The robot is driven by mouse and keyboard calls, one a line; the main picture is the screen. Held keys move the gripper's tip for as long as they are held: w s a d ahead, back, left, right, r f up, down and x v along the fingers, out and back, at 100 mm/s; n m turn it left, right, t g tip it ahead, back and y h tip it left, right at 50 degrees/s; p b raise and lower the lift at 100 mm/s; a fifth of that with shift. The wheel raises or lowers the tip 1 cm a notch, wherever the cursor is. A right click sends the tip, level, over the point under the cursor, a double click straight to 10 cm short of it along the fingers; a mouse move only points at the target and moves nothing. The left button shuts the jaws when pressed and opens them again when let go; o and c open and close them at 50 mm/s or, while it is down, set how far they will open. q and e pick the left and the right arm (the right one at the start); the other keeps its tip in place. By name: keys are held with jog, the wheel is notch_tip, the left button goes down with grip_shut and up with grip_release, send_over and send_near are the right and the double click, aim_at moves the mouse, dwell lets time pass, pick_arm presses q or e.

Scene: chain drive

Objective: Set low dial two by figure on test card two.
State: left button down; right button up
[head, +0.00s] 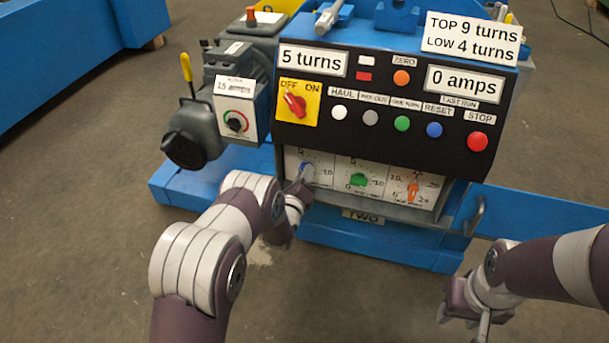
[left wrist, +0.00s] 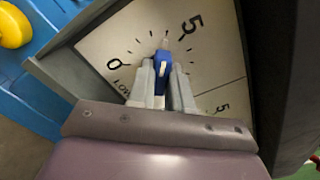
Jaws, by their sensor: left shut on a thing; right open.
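The blue dial (head: 307,170) is the leftmost of three dials on the low panel above the TWO plate (head: 363,216). My left gripper (head: 300,188) is shut on it. In the left wrist view the blue dial (left wrist: 161,74) stands between both fingers (left wrist: 162,85). Its tip points up the picture, between 0 and 5, closer to 5. Upside-down lettering below the scale seems to read LOW. A white card (head: 472,38) at the top right reads "TOP 9 turns, LOW 4 turns". My right gripper (head: 478,318) is open and empty at the lower right.
A green dial (head: 358,180) and an orange dial (head: 413,190) sit to the right on the same panel. Above are a red OFF/ON switch (head: 294,103), several push buttons, and displays reading "5 turns" (head: 312,60) and "0 amps" (head: 464,84). A grey handle (head: 475,217) juts out at right.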

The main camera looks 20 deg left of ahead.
pick_arm(q)
jog(key=c, duration=1)
grip_release()
jog(key=shift+c, duration=0.2)
jog(key=s+p, duration=0.4)
jog(key=s, duration=0.8)
jog(key=shift+s+a+p, duration=0.25)
jog(key=shift+s+p, duration=0.15)
